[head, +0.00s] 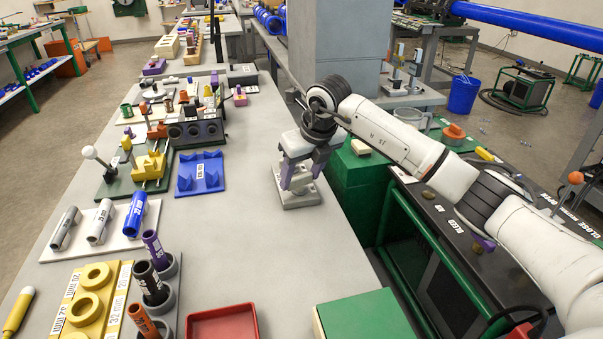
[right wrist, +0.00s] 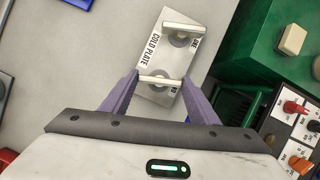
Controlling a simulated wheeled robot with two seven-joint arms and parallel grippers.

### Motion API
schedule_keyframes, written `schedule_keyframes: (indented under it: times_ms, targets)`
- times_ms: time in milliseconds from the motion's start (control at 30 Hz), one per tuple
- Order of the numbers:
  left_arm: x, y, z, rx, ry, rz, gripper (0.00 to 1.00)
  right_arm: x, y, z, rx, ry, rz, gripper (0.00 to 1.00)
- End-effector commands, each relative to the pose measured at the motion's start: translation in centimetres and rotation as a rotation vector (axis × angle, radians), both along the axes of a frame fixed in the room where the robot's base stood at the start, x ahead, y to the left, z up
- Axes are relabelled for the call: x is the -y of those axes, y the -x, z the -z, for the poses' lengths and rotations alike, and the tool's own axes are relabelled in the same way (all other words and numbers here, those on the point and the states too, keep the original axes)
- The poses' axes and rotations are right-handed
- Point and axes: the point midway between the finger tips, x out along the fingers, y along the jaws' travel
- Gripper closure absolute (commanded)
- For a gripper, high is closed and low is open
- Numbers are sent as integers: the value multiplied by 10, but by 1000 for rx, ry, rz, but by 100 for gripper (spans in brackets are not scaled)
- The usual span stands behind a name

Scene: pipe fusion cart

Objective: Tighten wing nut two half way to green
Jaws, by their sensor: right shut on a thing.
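A pale grey block lettered COLD PLATE (right wrist: 157,60) stands on the grey table and also shows in the head view (head: 299,200). It carries two cream bars on round grey discs, which look like wing nuts. The far bar (right wrist: 186,30) is free. The near bar (right wrist: 160,82), apparently wing nut two, spans between the purple fingers of my right gripper (right wrist: 160,80), which is shut on it. In the head view my right gripper (head: 298,178) points down over the block and hides its top. Small labels beside the bars are too small to read surely. No green mark shows on the block.
A blue tray (head: 200,173), fixtures and pipe pieces stand on the left of the table. A red tray (head: 222,325) and a green-topped box (head: 365,317) are at the front. A green cabinet (head: 358,180) stands right of the block. The table's middle is clear.

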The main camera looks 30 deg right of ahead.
Motion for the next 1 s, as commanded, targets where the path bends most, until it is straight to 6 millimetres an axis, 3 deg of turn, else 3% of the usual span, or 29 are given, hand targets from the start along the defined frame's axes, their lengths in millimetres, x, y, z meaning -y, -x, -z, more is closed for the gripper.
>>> schedule_keyframes:
  times_ms: [167,200,300,667,1000]
  targets:
    - [-1,0,0,0,-1,0,69,0,-1,-1,4,-1,-1,68]
    - [-1,0,0,0,-1,0,69,0,-1,-1,4,-1,-1,44]
    - [-1,0,0,-1,-2,0,69,0,-1,-1,3,0,-2,27]
    - [-1,0,1,0,-3,0,69,0,1,-4,3,0,-3,27]
    - [0,-2,5,1,-3,2,69,2,23,-59,7,0,-2,27]
